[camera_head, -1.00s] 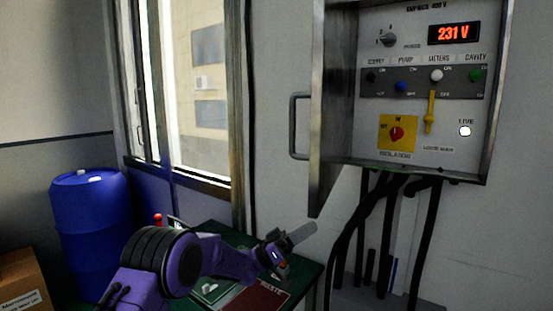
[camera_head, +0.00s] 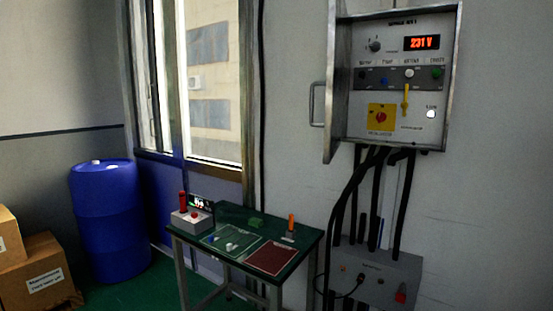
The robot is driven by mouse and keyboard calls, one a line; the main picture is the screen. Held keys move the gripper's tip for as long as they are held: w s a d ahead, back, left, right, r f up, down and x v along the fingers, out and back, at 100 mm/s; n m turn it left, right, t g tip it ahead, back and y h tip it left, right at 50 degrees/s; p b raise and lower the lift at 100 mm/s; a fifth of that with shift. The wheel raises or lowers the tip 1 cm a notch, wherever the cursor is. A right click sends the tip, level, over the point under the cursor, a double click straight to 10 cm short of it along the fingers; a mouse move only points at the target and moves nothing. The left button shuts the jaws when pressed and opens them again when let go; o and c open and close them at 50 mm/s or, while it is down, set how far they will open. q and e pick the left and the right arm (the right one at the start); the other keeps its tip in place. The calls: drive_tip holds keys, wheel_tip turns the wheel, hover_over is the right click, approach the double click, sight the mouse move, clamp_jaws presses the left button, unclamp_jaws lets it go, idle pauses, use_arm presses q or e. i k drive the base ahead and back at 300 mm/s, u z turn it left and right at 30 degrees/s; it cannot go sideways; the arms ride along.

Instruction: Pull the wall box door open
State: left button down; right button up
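The wall box (camera_head: 448,90) hangs on the wall at the upper right. Its door (camera_head: 337,90) stands swung open on the left side, seen nearly edge-on, with a bar handle (camera_head: 312,104) on its left. The inside panel shows: a red 231 V display (camera_head: 421,42), a row of small coloured switches, a yellow lever (camera_head: 405,99) and a red knob on a yellow plate (camera_head: 380,118). Neither of my grippers is in view, and nothing touches the door or handle.
A green table (camera_head: 229,213) below the window holds a grey box with a red-topped stick (camera_head: 192,218), green and red mats and an orange-handled item (camera_head: 291,224). Black cables run down to a lower grey box (camera_head: 384,268). A blue barrel (camera_head: 108,222) and cartons (camera_head: 40,275) stand left.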

sight(338, 16)
drive_tip(key=u, duration=0.4)
drive_tip(key=k, duration=0.2)
drive_tip(key=z, duration=1.3)
drive_tip(key=i, duration=0.65)
drive_tip(key=z, duration=0.3)
